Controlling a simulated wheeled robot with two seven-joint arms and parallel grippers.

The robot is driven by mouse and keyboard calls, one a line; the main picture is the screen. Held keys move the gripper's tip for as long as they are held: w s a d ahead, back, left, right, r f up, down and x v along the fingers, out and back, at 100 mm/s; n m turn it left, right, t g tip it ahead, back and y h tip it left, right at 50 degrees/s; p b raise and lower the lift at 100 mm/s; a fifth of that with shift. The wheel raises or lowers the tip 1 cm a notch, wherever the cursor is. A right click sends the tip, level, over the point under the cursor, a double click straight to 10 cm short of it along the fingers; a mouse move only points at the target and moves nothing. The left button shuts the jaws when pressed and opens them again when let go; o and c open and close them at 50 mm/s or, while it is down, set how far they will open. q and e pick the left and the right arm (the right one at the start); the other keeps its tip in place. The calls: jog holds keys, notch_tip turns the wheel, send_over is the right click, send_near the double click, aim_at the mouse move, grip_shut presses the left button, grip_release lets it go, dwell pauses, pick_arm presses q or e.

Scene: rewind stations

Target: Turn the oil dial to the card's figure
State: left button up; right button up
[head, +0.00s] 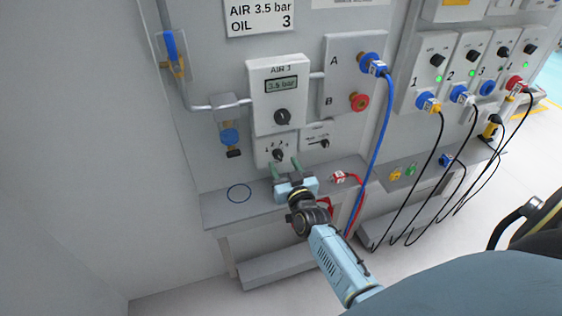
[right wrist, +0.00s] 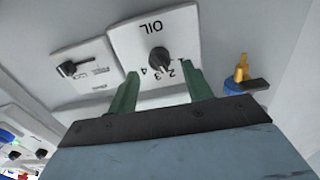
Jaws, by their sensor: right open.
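The card (head: 259,16) at the top of the head view reads "AIR 3.5 bar" and "OIL 3". The oil dial (head: 277,155) is a small black knob on a white plate below the air unit. In the right wrist view the dial (right wrist: 158,58) sits on a plate marked OIL, upside down, with small figures along one side. I cannot tell for sure which figure its pointer meets. My right gripper (head: 284,166) is open, its green fingers pointing at the dial plate. In the wrist view the dial lies beyond and between the fingertips (right wrist: 161,73). My left gripper is out of view.
The air unit (head: 264,108) with a 3.5 bar display and black knob is just above. A lever plate (head: 318,141) is to the right. A blue-and-brass fitting (head: 230,138) is to the left. A blue hose (head: 382,150) hangs right of my arm. The grey shelf (head: 215,212) lies below.

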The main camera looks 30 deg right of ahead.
aim_at(280, 158)
jog(key=shift+x, duration=1.55)
jog(key=c, duration=1)
jog(key=shift+o, duration=0.2)
jog(key=shift+m, duration=0.3)
jog(key=m, duration=0.3)
jog(key=shift+m, duration=2)
